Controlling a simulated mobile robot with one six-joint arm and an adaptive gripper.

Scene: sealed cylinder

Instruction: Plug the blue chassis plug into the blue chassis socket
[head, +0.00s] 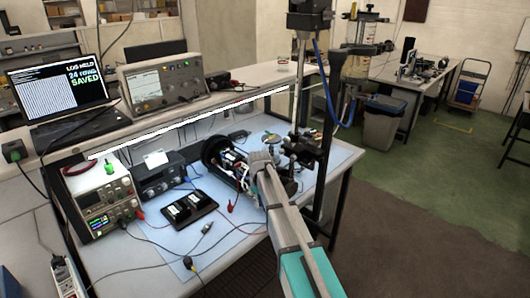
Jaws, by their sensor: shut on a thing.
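My arm reaches up from the bottom right, and its far end with my gripper (262,158) is over the electronics beside the open black cylinder (214,150) on the bench. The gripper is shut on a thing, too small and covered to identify. I cannot make out the blue chassis plug or the blue chassis socket. The cylinder's exposed electronics (236,172) are partly hidden by my arm.
A black tray (188,211) with white items, a red clip (232,206) and loose cables lie on the blue mat (222,247). A power supply (104,200) stands left. A metal post (299,90) rises behind the arm. The mat's front part is mostly clear.

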